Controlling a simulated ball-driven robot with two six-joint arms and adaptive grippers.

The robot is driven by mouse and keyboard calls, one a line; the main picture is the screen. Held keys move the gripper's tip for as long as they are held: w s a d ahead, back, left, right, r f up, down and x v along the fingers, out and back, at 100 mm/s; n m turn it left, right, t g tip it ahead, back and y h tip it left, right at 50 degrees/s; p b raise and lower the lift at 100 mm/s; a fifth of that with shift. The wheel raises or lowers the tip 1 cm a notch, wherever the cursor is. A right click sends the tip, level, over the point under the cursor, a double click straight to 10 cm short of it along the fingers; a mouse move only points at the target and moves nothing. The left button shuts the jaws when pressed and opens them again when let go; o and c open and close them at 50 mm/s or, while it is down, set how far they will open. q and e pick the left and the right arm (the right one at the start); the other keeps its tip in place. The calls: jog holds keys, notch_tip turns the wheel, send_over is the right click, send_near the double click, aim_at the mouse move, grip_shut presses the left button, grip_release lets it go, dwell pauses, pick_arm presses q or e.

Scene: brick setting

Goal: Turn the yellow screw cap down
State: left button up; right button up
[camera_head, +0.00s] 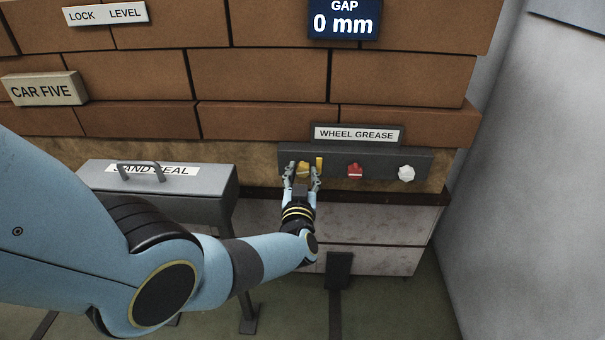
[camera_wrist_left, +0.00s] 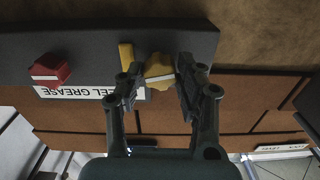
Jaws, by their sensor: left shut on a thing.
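The yellow screw cap (camera_head: 303,170) sits on the dark grey panel under the WHEEL GREASE sign, at the left of a row of caps. My left gripper (camera_head: 301,178) is shut on it, one finger on each side. The left wrist view shows the yellow cap (camera_wrist_left: 159,74) between the fingers (camera_wrist_left: 158,88), with a pale line across its face. A yellow upright piece (camera_head: 319,163) stands just right of the cap in the head view. My right gripper is not in view.
A red cap (camera_head: 355,172) and a white cap (camera_head: 406,173) sit farther right on the panel (camera_head: 380,157). A brick wall (camera_head: 260,75) rises behind, with a blue sign reading GAP 0 mm (camera_head: 344,20).

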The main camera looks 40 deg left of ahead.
pick_arm(q)
jog(key=shift+f+m, duration=0.1)
jog(key=shift+m, duration=0.8)
jog(key=shift+s, duration=0.1)
jog(key=o, duration=1.1)
jog(key=shift+o, duration=0.2)
jog(key=v, duration=1.2)
